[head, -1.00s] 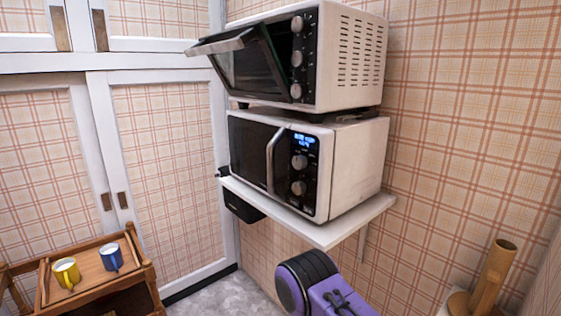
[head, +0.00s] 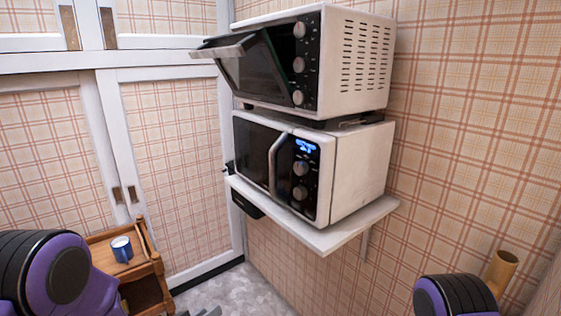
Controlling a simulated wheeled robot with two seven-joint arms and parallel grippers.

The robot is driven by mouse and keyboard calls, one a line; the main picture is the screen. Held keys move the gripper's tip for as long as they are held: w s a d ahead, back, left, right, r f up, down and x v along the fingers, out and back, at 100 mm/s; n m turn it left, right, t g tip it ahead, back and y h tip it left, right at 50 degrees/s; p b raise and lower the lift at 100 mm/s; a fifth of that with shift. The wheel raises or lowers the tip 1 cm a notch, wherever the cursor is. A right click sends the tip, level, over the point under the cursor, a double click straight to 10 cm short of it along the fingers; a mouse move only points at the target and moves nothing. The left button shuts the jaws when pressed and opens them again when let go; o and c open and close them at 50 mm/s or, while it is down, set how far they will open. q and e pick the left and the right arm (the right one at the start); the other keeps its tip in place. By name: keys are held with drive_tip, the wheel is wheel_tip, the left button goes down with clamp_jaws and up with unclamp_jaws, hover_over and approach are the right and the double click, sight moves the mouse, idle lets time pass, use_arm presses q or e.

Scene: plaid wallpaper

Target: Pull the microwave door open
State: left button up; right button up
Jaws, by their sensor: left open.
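The white microwave (head: 360,170) stands on a wall shelf, below a toaster oven. Its dark front door (head: 252,150) looks shut, with a curved silver handle (head: 276,163) beside the lit control panel. My left gripper (head: 203,312) only just shows as grey tips at the bottom edge, open, below and to the left of the microwave and apart from it. Most of it is cut off by the frame. My right arm shows as a purple link at the bottom right; its gripper is out of view.
The toaster oven (head: 358,60) above has its door tilted partly open, jutting left. The white shelf (head: 330,238) sticks out below the microwave. A wooden cart (head: 146,268) with a blue mug (head: 122,249) stands at the lower left. Grey floor (head: 225,290) is clear between.

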use_arm(q)
drive_tip(key=w+d+r+m+h+p, duration=0.1)
drive_tip(key=w+d+r+m+h, duration=0.15)
drive_tip(key=r, duration=0.45)
drive_tip(key=w+d+r+m+h, duration=0.2)
drive_tip(key=w+r, duration=0.1)
drive_tip(key=r, duration=0.5)
drive_tip(key=w+d+r+m+h+p, duration=0.1)
drive_tip(key=w+d+r+m+h, duration=0.15)
drive_tip(key=r, duration=0.45)
drive_tip(key=m+g+h, duration=0.2)
drive_tip(key=m, duration=0.3)
approach(270, 168)
drive_tip(key=p+x, duration=0.3)
drive_tip(key=x, duration=0.7)
drive_tip(key=shift+r+p, duration=0.1)
drive_tip(key=shift+p, duration=0.3)
drive_tip(key=shift+w+d, duration=0.3)
drive_tip(key=shift+d, duration=0.1)
clamp_jaws()
use_arm(e)
wheel_tip(270, 168, up, 7)
